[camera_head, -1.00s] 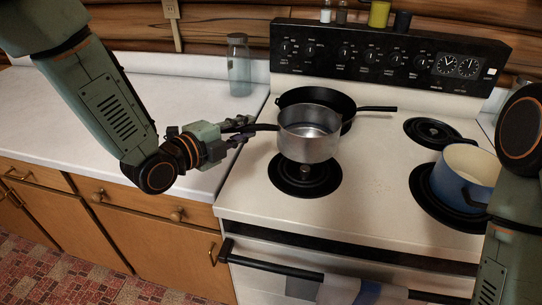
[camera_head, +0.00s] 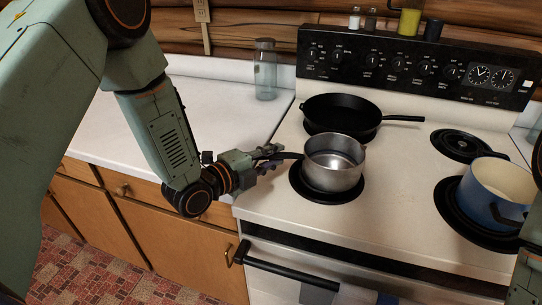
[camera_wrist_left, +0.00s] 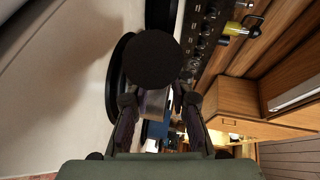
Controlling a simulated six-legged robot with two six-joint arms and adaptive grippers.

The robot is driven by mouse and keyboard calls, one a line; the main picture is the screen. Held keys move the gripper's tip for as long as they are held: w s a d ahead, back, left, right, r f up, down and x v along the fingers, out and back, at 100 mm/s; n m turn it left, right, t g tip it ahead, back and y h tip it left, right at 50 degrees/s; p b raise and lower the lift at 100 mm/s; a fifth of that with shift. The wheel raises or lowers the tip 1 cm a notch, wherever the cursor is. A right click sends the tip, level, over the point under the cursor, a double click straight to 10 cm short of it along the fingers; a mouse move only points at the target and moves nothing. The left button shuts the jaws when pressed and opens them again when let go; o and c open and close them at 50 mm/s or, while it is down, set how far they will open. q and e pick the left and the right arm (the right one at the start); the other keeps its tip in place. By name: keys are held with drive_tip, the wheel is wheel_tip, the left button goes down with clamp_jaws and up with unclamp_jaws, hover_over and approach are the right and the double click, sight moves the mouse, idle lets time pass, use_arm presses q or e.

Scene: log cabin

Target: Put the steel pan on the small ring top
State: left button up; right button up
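The steel pan (camera_head: 334,165) is upright over the front left ring (camera_head: 328,195) of the stove, which shows dark around its base. It looks set down on it, but its underside is hidden. Its dark handle (camera_head: 290,156) points left. My left gripper (camera_head: 272,158) has its fingers around that handle. In the left wrist view, the steel pan (camera_wrist_left: 155,103) shows in part between the fingers (camera_wrist_left: 158,108), behind a dark round shape. My right gripper is out of view.
A black frying pan (camera_head: 340,112) stands on the back left ring, close behind the steel pan. A blue pot (camera_head: 482,194) stands on the front right ring. The back right ring (camera_head: 463,146) is empty. A glass jar (camera_head: 265,72) stands on the white counter (camera_head: 215,115), which is otherwise clear.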

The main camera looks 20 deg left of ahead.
use_arm(q)
drive_tip(key=shift+o, duration=1.5)
drive_tip(key=shift+a, duration=0.35)
drive_tip(key=shift+o, duration=0.5)
drive_tip(key=shift+s+a, duration=0.3)
drive_tip(key=shift+a, duration=0.2)
drive_tip(key=shift+w+d+r, duration=0.1)
drive_tip(key=shift+d+r, duration=0.05)
drive_tip(key=shift+d, duration=0.3)
drive_tip(key=shift+w+d+r, duration=0.1)
drive_tip(key=shift+w+d, duration=0.05)
drive_tip(key=shift+d, duration=0.1)
drive_tip(key=shift+s+a, duration=0.25)
drive_tip(key=v, duration=0.5)
drive_tip(key=shift+s+a+p, duration=0.25)
drive_tip(key=shift+a+p, duration=0.05)
drive_tip(key=shift+a, duration=0.15)
drive_tip(key=shift+s+r, duration=0.25)
drive_tip(key=shift+s, duration=0.4)
drive_tip(key=shift+p+v, duration=1.05)
drive_tip(key=shift+v, duration=1.15)
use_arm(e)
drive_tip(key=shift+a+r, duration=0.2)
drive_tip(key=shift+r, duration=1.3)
